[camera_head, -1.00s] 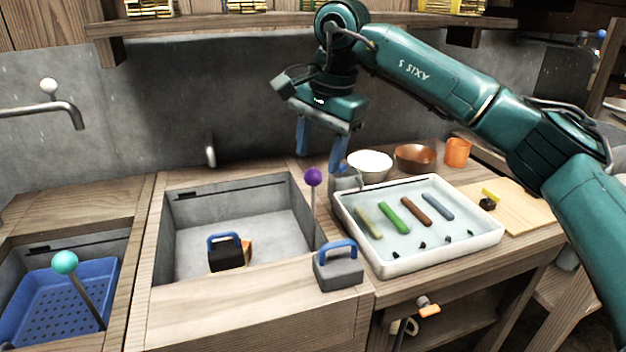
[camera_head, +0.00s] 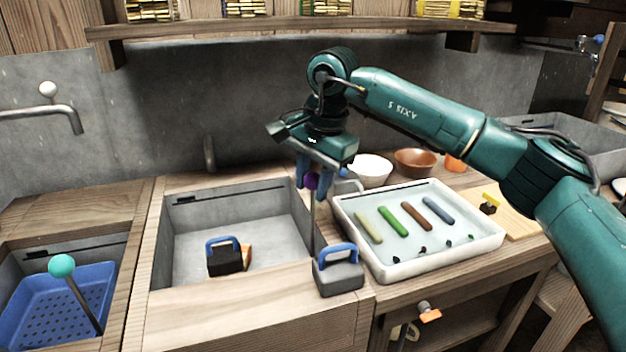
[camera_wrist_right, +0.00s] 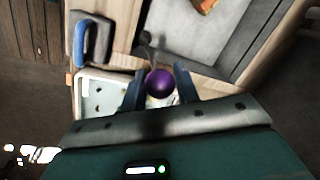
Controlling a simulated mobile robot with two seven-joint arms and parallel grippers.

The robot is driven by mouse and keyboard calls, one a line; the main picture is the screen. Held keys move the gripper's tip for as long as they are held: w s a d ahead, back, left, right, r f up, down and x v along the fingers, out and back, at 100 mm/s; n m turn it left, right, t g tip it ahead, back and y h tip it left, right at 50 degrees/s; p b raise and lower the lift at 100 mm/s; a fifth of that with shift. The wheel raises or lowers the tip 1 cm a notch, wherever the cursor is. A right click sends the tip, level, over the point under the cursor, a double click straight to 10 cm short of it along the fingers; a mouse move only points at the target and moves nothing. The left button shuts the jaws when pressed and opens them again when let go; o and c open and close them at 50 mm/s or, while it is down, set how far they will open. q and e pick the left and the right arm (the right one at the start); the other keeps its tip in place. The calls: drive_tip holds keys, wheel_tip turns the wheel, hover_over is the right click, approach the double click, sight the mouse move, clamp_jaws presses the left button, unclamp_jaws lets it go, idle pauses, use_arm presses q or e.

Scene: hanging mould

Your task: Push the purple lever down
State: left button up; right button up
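The purple lever has a round purple knob (camera_head: 311,181) on a thin upright rod at the right edge of the middle sink. My right gripper (camera_head: 315,176) is directly over the lever with its blue fingers pointing down, one on each side of the knob. In the right wrist view the purple knob (camera_wrist_right: 160,83) sits between the two parted fingers. I cannot tell whether either finger touches it. My left gripper is not in view.
A grey block with a blue handle (camera_head: 339,276) stands close to the lever. A white tray (camera_head: 420,264) with coloured sticks lies to the right. A white bowl (camera_head: 372,168) is behind it. A turquoise-knobbed lever (camera_head: 62,266) stands at the left sink.

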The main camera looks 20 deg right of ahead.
clamp_jaws()
wheel_tip(320, 180, down, 4)
drive_tip(key=shift+f+b, duration=0.15)
drive_tip(key=shift+b, duration=0.85)
drive_tip(key=shift+f, duration=0.15)
drive_tip(key=o, duration=0.5)
unclamp_jaws()
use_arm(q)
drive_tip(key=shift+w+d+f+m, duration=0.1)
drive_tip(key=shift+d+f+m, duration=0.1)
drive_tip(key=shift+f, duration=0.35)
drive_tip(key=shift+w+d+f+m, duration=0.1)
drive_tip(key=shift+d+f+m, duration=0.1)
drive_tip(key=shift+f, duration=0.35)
use_arm(e)
drive_tip(key=shift+r, duration=0.2)
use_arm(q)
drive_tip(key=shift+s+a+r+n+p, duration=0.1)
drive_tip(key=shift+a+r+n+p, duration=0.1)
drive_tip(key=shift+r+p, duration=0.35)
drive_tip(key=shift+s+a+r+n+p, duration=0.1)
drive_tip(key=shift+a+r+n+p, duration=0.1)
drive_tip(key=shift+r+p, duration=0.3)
use_arm(e)
wheel_tip(320, 180, up, 13)
hover_over(313, 201)
drive_tip(key=s+d, duration=0.2)
drive_tip(key=shift+w+a+f, duration=0.15)
drive_tip(key=shift+a, duration=0.05)
